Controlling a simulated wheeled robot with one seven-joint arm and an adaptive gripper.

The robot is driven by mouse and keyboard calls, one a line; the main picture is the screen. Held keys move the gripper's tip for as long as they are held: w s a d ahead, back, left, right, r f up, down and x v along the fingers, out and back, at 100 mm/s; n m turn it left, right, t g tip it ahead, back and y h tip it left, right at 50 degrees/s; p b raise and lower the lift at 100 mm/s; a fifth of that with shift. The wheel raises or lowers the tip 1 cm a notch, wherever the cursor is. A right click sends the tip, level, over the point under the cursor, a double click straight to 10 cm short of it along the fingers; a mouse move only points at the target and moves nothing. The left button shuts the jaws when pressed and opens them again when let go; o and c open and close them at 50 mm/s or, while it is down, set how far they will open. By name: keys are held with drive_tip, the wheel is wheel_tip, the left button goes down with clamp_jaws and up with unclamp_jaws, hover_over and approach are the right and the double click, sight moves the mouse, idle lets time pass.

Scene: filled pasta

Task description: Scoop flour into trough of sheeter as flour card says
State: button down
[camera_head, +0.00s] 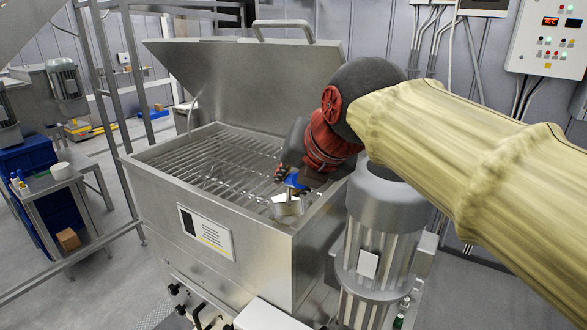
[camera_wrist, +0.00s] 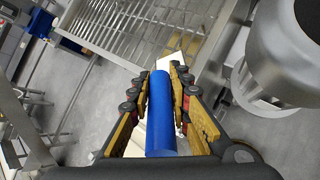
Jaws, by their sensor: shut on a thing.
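My gripper (camera_head: 284,174) is shut on the blue handle of a metal scoop (camera_head: 286,208). The handle (camera_wrist: 160,115) lies between the fingers in the wrist view. The scoop's pale bowl hangs over the front right corner of a large steel machine (camera_head: 275,262) with a barred grid (camera_head: 205,165) across its open top. I cannot tell whether the scoop holds flour or whether it touches the rim. A white card with a yellow strip (camera_head: 207,232) is on the machine's front; its text is too small to read. I cannot tell if this machine is the sheeter.
The machine's steel lid (camera_head: 235,75) stands open behind the grid. A grey motor (camera_head: 385,215) stands close on the right, below my arm. A control box (camera_head: 548,45) is on the back wall. A small side table (camera_head: 50,183) with bottles and a white bowl (camera_head: 60,171) stands at left.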

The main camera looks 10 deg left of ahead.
drive_tip(key=shift+w+a+r+g+h+p, duration=0.25)
drive_tip(key=shift+w+r+g+p, duration=0.4)
drive_tip(key=shift+p, duration=1.8)
drive_tip(key=shift+w+a+r+g+h+p, duration=0.15)
drive_tip(key=shift+w+a+r+g+p, duration=0.4)
drive_tip(key=shift+p, duration=1.9)
drive_tip(key=w+p, duration=0.1)
drive_tip(key=p, duration=0.2)
drive_tip(key=w+g+p, duration=0.1)
drive_tip(key=p, duration=0.2)
drive_tip(key=w+g+h+p, duration=0.1)
drive_tip(key=p, duration=0.2)
drive_tip(key=shift+w+a+r, duration=0.1)
drive_tip(key=shift+a+r, duration=0.05)
drive_tip(key=shift+a, duration=0.2)
drive_tip(key=shift+f, duration=0.2)
